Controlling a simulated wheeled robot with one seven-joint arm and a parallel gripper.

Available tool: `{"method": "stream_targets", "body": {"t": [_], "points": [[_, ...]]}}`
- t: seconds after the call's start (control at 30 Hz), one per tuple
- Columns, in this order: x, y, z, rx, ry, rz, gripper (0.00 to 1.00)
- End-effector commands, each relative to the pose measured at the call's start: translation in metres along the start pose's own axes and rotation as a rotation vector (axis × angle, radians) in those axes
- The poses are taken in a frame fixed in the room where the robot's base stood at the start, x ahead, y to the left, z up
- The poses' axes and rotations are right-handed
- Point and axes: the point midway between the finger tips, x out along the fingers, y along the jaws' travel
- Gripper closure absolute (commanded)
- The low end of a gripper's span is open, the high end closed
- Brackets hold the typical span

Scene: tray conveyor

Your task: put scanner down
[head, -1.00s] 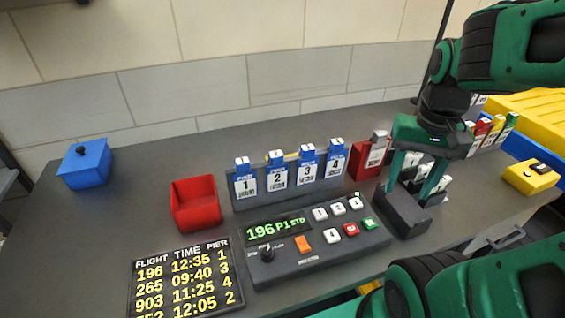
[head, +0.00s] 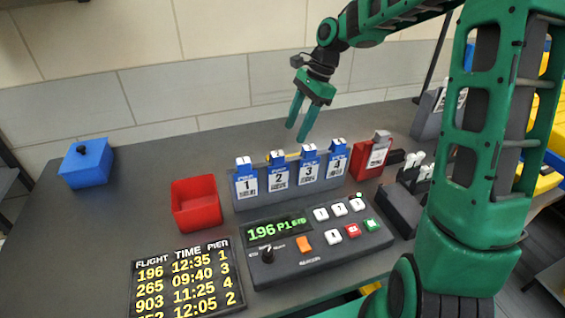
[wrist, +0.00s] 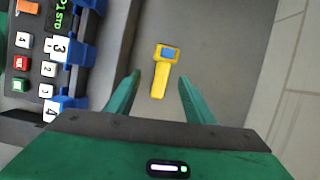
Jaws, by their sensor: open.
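The scanner (wrist: 161,77) is yellow with a blue screen and lies on the grey table behind the card rack. In the head view only a sliver of yellow (head: 292,157) shows between the cards; the rack hides the rest. My gripper (head: 297,131) is open and empty, above the table behind the rack. In the wrist view the scanner appears between and beyond the open fingers (wrist: 159,79), apart from them.
The rack (head: 250,201) holds blue-topped cards 1 to 3 and another. A red bin (head: 195,224), blue lidded box (head: 85,165), flight board (head: 137,282) and control panel (head: 325,257) stand around it. A red card holder (head: 360,163) is at the rack's right.

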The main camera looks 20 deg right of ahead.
Motion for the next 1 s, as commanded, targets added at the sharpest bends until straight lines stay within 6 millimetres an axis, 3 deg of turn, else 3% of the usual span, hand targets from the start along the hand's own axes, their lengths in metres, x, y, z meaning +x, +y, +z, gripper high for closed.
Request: {"method": "stream_targets", "body": {"t": [0.1, 0.2, 0.5, 0.77, 1.0], "points": [[0.005, -0.006, -0.017, 0.077, -0.036, 0.003, 0.52], [0.01, -0.007, -0.023, 0.104, -0.049, 0.005, 0.52], [0.05, -0.006, -0.024, 0.112, -0.05, 0.005, 0.52], [0.067, -0.007, -0.024, 0.112, -0.048, 0.004, 0.52], [0.1, -0.009, -0.024, 0.112, -0.049, 0.005, 0.52]]}}
